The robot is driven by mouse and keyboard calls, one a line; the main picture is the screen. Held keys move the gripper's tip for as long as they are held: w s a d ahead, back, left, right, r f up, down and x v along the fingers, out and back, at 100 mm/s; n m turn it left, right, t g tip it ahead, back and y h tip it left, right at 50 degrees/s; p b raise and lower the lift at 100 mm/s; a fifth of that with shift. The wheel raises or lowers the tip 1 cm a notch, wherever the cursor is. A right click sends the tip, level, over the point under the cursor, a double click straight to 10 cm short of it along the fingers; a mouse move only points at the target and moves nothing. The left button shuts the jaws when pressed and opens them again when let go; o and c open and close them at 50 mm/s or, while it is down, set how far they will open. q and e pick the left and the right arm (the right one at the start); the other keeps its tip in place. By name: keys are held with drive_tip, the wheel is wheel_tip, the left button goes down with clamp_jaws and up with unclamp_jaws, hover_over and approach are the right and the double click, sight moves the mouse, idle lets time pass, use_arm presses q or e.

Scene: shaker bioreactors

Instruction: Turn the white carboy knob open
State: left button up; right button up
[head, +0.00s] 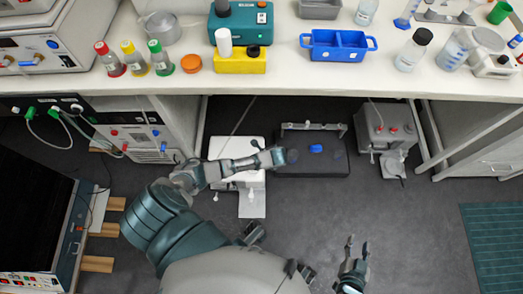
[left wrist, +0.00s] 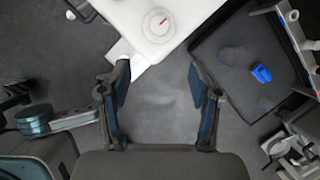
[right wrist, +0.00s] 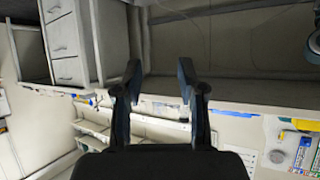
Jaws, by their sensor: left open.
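The white carboy (head: 222,146) stands on the floor under the bench, partly covered by my left arm in the head view. In the left wrist view its white top (left wrist: 125,12) is at the upper edge, with a round white knob (left wrist: 158,23) bearing a red mark. My left gripper (left wrist: 158,78) is open and empty, with bare floor between its fingers and the knob beyond the fingertips. In the head view the left gripper (head: 272,157) lies between the carboy and a black tray. My right gripper (head: 356,250) is open and empty, away from the carboy; its fingers also show in the right wrist view (right wrist: 160,72).
The black tray (head: 325,165) with a blue item (head: 315,148) lies right of the carboy. A grey box with red knobs (head: 388,128) stands farther right. The bench (head: 290,82) overhangs, holding bottles and a blue rack (head: 338,45). Open floor lies in front.

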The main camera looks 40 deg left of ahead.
use_arm(q)
drive_tip(key=b+x, duration=0.4)
drive_tip(key=x, duration=0.5)
drive_tip(key=shift+s+f, duration=0.2)
drive_tip(key=shift+f, duration=0.15)
use_arm(e)
drive_tip(key=w+a+r+t+y, duration=0.2)
drive_tip(key=w+r+t, duration=0.1)
drive_tip(key=r+t, duration=0.55)
use_arm(q)
drive_tip(key=b+x, duration=0.3)
drive_tip(key=x, duration=0.3)
drive_tip(key=shift+w+a+f+b, duration=0.1)
drive_tip(key=shift+a+f+b, duration=0.05)
drive_tip(key=shift+f+b, duration=0.2)
drive_tip(key=shift+a, duration=0.1)
use_arm(e)
drive_tip(key=s+r+m+t, duration=0.1)
drive_tip(key=s+r+t, duration=0.4)
drive_tip(key=r+t, duration=0.2)
drive_tip(key=shift+d+r+m+y, duration=0.35)
drive_tip(key=shift+d+m+y, duration=0.05)
use_arm(q)
drive_tip(key=c, duration=1.1)
use_arm(e)
drive_tip(key=shift+w+d, duration=0.1)
drive_tip(key=shift+w, duration=0.05)
